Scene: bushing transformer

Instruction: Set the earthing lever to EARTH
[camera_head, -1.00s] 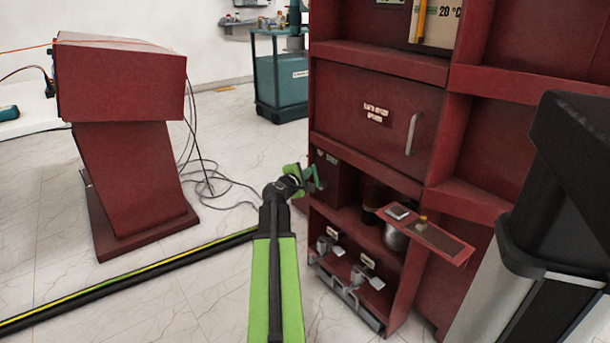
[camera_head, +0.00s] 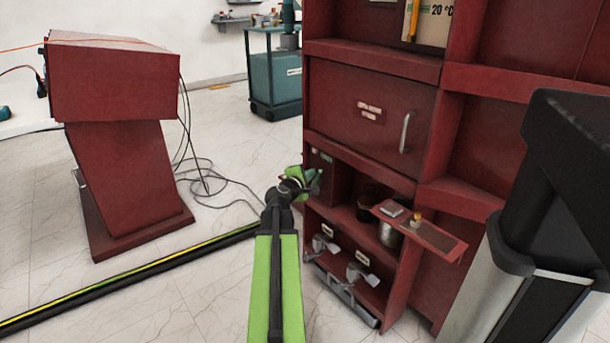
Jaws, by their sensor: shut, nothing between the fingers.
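A tall red cabinet (camera_head: 371,107) stands at the centre right. My green and black arm reaches up to my gripper (camera_head: 314,181), which is shut and empty at the cabinet's left edge. It is in front of a small dark panel (camera_head: 323,160) with a small unreadable label. Contact with the panel cannot be told. Two grey levers or handles, one on the left (camera_head: 323,245) and one on the right (camera_head: 361,275), sit in the lowest bay under white labels. I cannot tell which part is the earthing lever; it may be hidden behind my gripper.
A small red shelf (camera_head: 440,240) juts out from the cabinet, with small items on it and a metal pot (camera_head: 391,235) behind. A red pedestal (camera_head: 120,170) stands at left, with cables on the floor beside it. A black and yellow strip (camera_head: 130,284) crosses the floor.

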